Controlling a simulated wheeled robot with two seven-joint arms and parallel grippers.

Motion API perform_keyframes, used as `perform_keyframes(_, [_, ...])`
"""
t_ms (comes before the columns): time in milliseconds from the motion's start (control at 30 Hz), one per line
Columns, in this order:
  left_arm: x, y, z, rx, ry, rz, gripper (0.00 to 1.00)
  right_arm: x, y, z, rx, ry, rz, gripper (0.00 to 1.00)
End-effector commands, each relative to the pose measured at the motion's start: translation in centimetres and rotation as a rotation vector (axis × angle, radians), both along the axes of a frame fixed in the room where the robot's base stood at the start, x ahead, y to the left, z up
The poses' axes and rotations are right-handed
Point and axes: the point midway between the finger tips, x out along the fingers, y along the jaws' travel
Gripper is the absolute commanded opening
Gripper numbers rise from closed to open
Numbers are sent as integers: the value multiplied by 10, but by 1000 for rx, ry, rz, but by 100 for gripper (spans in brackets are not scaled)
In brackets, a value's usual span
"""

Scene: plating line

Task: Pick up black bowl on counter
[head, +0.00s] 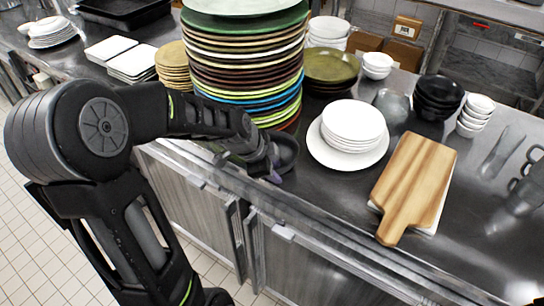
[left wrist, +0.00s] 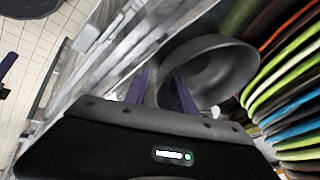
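A black bowl (head: 288,148) sits at the counter's front edge, in front of the tall plate stack and partly hidden by my left arm. In the left wrist view the bowl (left wrist: 225,65) shows its hollow side. My left gripper (head: 270,168) is at the bowl's near rim. In the left wrist view its purple fingers (left wrist: 162,88) stand apart, one outside the rim and one over the inside, with the rim between them. I see no firm contact. A separate stack of black bowls (head: 438,92) stands at the back right.
A tall stack of coloured plates (head: 245,65) rises right behind the bowl. White plates (head: 352,125) and a wooden board (head: 415,185) lie to the right on the steel counter (head: 310,195). Cabinet doors (head: 315,265) are below the counter edge.

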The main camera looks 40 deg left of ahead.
Motion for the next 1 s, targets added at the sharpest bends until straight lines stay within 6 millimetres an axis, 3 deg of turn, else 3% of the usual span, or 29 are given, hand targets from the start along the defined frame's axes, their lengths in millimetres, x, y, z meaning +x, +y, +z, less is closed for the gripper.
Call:
perform_keyframes(300, [0, 0, 0, 0, 0, 0, 31, 0, 0, 0, 0, 0, 0, 36])
perform_keyframes(700, [0, 0, 0, 0, 0, 0, 0, 0, 0, 0, 0, 0, 0, 36])
perform_keyframes(1000, [0, 0, 0, -1, 1, 0, 0, 0, 0, 0, 0, 0, 0, 36])
